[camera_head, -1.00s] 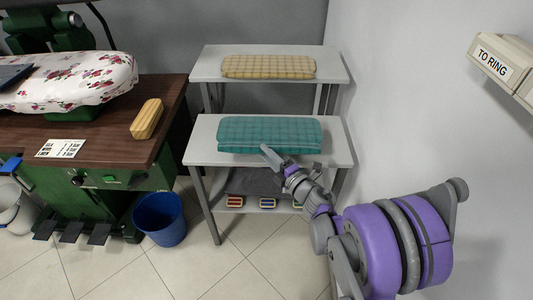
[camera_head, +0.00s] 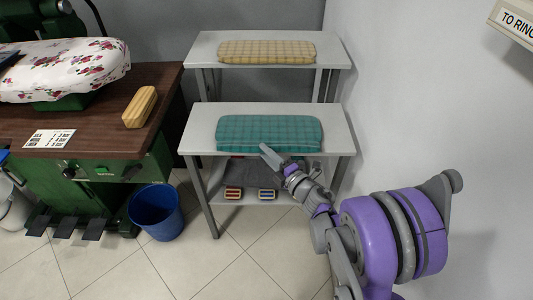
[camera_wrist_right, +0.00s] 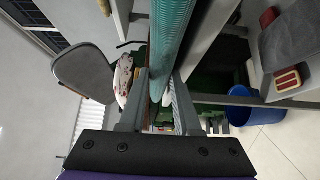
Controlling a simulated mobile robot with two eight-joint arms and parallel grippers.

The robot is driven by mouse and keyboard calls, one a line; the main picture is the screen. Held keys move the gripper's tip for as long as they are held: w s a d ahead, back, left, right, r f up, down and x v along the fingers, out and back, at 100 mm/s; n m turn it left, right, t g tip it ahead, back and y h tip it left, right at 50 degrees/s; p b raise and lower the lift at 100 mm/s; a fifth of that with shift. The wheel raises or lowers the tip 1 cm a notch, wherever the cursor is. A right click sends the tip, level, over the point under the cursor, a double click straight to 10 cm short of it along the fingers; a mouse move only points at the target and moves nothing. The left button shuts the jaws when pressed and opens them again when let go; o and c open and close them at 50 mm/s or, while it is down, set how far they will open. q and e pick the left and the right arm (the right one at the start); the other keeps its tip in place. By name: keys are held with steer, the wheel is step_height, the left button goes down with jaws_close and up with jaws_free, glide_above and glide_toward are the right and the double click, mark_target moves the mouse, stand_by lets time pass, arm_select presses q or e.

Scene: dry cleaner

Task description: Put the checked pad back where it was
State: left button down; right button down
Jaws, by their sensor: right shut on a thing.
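The teal checked pad (camera_head: 270,132) is at the lower grey table, near its front edge; I cannot tell whether it touches the top. My right gripper (camera_head: 270,155) is at the pad's front edge, right of its middle. In the right wrist view the gripper (camera_wrist_right: 158,100) is shut on the teal pad (camera_wrist_right: 172,35), which runs up between the two fingers. A yellow checked pad (camera_head: 267,52) lies on the taller grey table (camera_head: 206,48) behind. My left gripper is out of view.
The lower grey table (camera_head: 202,133) has an undershelf with brushes (camera_head: 267,194) and grey cloth. A brown-topped table (camera_head: 98,103) with a wooden block (camera_head: 140,107) stands left. A blue bin (camera_head: 156,212) is on the floor. A white wall (camera_head: 420,110) closes the right side.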

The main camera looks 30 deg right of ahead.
steer(key=shift+f+b, duration=0.3)
steer(key=shift+f, duration=0.1)
steer(key=c, duration=0.5)
jaws_free()
steer(key=shift+c, duration=0.2)
steer(key=s+d+p, duration=0.1)
steer(key=s, duration=0.9)
steer(key=shift+s+d, duration=0.2)
steer(key=shift+s, duration=0.2)
